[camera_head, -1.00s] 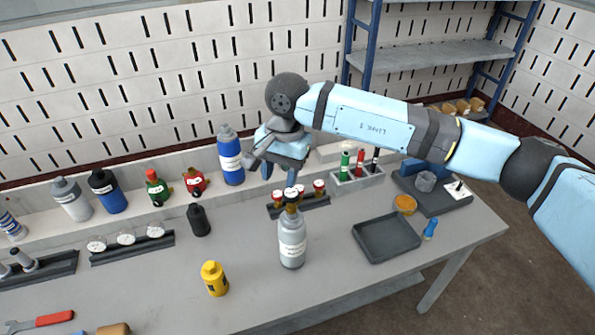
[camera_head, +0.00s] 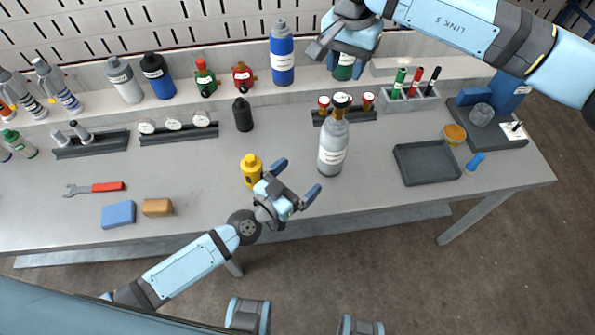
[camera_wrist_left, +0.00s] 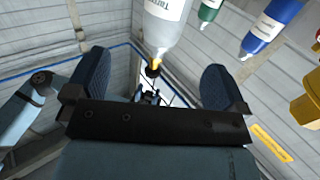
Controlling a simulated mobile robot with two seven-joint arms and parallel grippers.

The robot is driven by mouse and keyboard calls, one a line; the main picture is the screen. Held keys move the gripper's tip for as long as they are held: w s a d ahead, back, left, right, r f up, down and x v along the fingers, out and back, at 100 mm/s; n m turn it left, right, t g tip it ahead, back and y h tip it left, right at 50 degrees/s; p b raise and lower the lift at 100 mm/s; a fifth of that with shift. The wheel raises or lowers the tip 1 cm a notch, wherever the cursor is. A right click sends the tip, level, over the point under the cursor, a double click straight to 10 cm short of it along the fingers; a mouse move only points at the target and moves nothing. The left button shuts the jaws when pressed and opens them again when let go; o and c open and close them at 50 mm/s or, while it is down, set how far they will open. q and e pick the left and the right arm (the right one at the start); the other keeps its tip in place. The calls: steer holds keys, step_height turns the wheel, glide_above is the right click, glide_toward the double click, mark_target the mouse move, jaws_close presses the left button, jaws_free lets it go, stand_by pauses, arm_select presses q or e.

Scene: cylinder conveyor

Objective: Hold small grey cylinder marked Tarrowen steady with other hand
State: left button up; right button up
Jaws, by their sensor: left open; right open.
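The small grey cylinder marked Tarrowen (camera_head: 333,148) stands upright near the table's front, with a dark and gold valve on top. In the left wrist view the cylinder (camera_wrist_left: 167,32) shows at the top, beyond and between my finger pads, its label partly legible. My left gripper (camera_head: 297,180) is open at the table's front edge, fingers toward the cylinder, apart from it. My right gripper (camera_head: 336,56) is open and empty in the picture, above and behind the cylinder, covering part of a green cylinder (camera_head: 344,72).
A yellow cylinder (camera_head: 252,171) stands close to the left of my left gripper. A dark tray (camera_head: 427,162) lies to the right. A black cylinder (camera_head: 243,115) and a rack with red-topped parts (camera_head: 346,117) stand behind. Blue (camera_head: 118,214) and brown blocks (camera_head: 157,207) lie at front left.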

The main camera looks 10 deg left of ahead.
mark_target(334, 139)
arm_select(q)
steer(key=x, duration=1.5)
steer(key=shift+w+a+r, duration=0.1)
steer(key=shift+w+a, duration=0.1)
steer(key=shift+a, duration=0.25)
